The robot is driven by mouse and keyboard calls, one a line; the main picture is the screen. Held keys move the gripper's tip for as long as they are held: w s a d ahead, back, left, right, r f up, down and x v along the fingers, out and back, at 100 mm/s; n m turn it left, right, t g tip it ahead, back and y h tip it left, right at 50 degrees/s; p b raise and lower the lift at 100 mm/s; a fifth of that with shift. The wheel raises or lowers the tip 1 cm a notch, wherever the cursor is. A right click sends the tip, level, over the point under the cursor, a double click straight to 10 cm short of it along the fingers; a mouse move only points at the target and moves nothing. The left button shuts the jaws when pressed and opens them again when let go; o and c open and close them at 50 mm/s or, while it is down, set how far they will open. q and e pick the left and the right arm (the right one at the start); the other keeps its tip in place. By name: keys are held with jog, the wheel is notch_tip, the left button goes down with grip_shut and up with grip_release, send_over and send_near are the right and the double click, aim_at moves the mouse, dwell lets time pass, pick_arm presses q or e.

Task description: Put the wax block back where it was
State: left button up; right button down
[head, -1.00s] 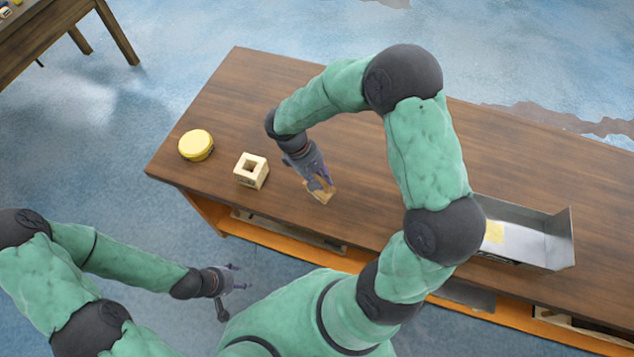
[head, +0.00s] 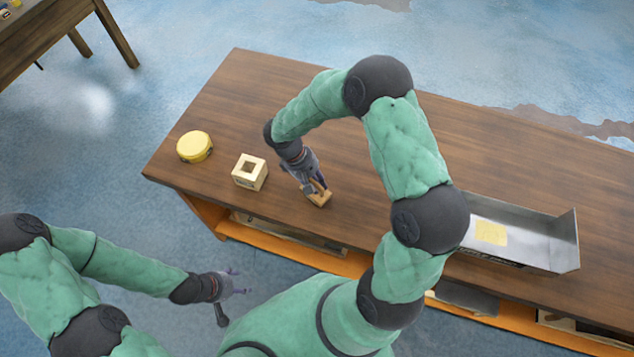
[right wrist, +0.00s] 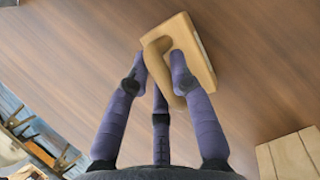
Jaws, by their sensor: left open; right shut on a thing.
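A tan block with a curved handle (head: 321,201), apparently the wax block, is on or just above the wooden table (head: 400,131). My right gripper (head: 316,188) reaches down to it. In the right wrist view the fingers of my right gripper (right wrist: 158,66) are shut on the handle; the flat tan block (right wrist: 196,50) extends beyond them, with a printed side edge. I cannot tell whether it touches the table. My left gripper (head: 238,282) is open and empty, low and off the table's front side.
A hollow pale wooden cube (head: 250,182) and a round yellow tin (head: 195,147) stand left of my right gripper. A metal tray (head: 545,240) with a yellow square (head: 491,232) lies at the right. The table behind my right gripper is clear.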

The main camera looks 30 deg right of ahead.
jog(key=c, duration=1.1)
grip_release()
jog(key=shift+f, duration=0.1)
jog(key=shift+r, duration=0.25)
jog(key=p+v, duration=0.2)
jog(key=v, duration=1)
jog(key=shift+p, duration=0.35)
jog(key=shift+f, duration=0.15)
